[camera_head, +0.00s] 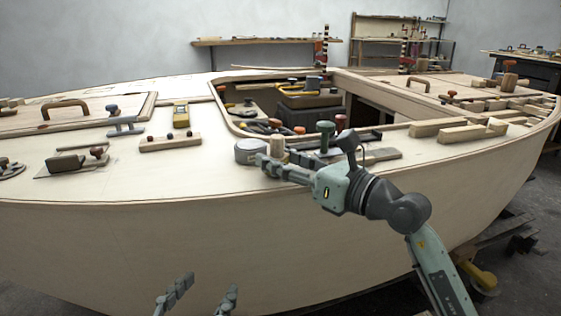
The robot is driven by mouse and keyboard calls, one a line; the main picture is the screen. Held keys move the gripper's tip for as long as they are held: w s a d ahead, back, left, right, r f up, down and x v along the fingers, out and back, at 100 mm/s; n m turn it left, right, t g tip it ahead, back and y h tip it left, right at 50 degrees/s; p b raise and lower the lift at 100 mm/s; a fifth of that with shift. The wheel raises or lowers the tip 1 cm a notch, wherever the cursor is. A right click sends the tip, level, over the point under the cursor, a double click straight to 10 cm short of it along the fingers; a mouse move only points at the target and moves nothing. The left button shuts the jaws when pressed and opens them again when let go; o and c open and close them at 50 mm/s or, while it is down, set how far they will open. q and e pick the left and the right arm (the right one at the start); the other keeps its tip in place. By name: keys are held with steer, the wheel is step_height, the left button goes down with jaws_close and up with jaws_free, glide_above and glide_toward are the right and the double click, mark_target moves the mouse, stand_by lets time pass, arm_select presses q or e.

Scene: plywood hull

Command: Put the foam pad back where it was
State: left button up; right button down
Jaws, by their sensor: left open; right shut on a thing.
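My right gripper (272,163) reaches in from the right over the near edge of the deck, its fingers pointing left. It is shut on a small tan block (278,148) that shows upright just behind the fingers. The fingers hide its lower part, and I cannot tell for sure whether it is the foam pad. A grey round-cornered case (249,151) sits close to the left of the fingertips. My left gripper (200,300) is open and empty at the bottom of the view, low in front of the hull side.
The plywood deck (90,180) is bare along its front edge.

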steer(key=c, duration=1.1)
jaws_free()
steer(key=shift+c, duration=0.2)
